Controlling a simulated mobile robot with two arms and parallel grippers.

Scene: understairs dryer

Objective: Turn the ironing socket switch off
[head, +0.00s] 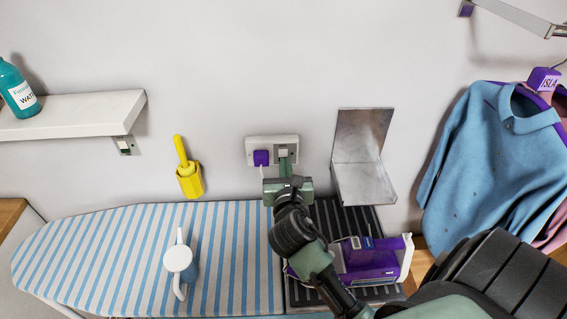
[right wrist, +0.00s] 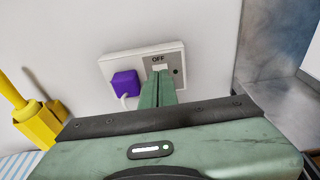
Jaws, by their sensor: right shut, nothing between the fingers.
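The ironing socket (head: 253,142) is a white plate on the wall above the board's right end. It also shows in the right wrist view (right wrist: 114,64). A purple plug (right wrist: 125,84) sits in its left half. On its right half is a grey panel with the switch (right wrist: 159,67) under the word OFF. My right gripper (head: 284,162) is shut and empty, its fingertips right at the switch and covering its lower part. I cannot tell whether they touch it, or which way the switch is set. My left gripper is not in view.
A striped ironing board (head: 100,250) lies below, with a white jug (head: 179,259) and a purple iron (head: 372,262) on its rest. A metal bracket (head: 362,150) stands close right of the socket. A yellow holder (head: 190,182) hangs left. Blue clothing (head: 495,160) hangs at right.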

